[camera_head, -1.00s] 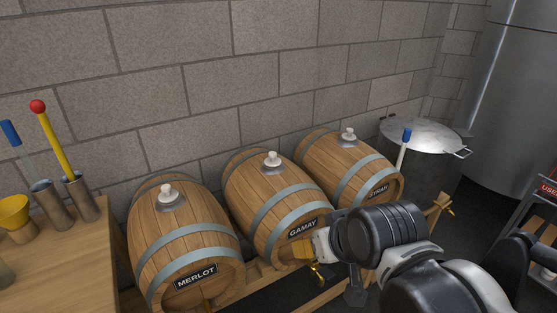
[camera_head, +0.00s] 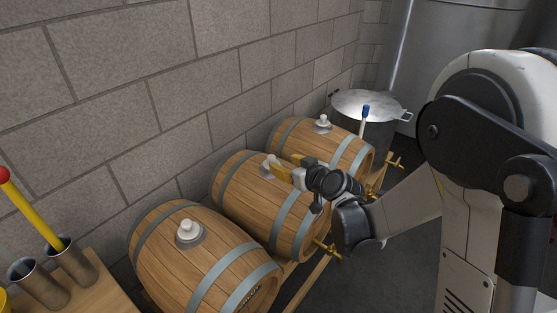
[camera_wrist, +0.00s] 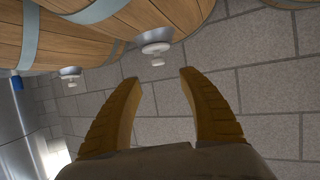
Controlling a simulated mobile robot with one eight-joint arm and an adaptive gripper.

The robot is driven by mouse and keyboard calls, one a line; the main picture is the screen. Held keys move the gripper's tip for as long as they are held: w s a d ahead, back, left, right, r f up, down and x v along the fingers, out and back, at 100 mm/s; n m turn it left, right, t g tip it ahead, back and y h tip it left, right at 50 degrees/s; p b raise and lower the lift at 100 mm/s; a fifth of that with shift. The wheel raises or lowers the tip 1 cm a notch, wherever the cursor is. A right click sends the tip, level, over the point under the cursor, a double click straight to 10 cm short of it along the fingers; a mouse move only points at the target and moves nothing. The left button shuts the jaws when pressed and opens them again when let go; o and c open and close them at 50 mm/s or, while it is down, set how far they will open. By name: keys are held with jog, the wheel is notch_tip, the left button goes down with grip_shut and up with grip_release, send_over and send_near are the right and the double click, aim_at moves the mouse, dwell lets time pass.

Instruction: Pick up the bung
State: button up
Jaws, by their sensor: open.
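Three wooden barrels each carry a pale bung on top. The middle barrel's bung (camera_head: 267,165) stands upright in its grey collar. It also shows in the wrist view (camera_wrist: 156,49), upside down, just beyond the fingertips and roughly centred between them. My gripper (camera_head: 273,167) has yellow fingers; in the wrist view (camera_wrist: 159,76) they are spread apart with nothing between them. In the head view the fingers are at the middle bung and partly overlap it; I cannot tell whether they touch. The left barrel's bung (camera_head: 188,230) and the far barrel's bung (camera_head: 323,121) sit in their collars.
The left barrel (camera_head: 165,260), middle barrel (camera_head: 245,205) and far barrel (camera_head: 300,140) lie on a wooden rack along a block wall (camera_head: 150,90). A lidded metal pot (camera_head: 370,104) stands behind. Metal cups (camera_head: 72,262) stand on a table at left.

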aim_at(272, 158)
jog(key=b+x, duration=0.3)
jog(key=x, duration=0.7)
jog(key=shift+w+f+b, duration=0.3)
jog(key=shift+s+d+r, duration=0.1)
jog(key=shift+c, duration=0.7)
grip_shut()
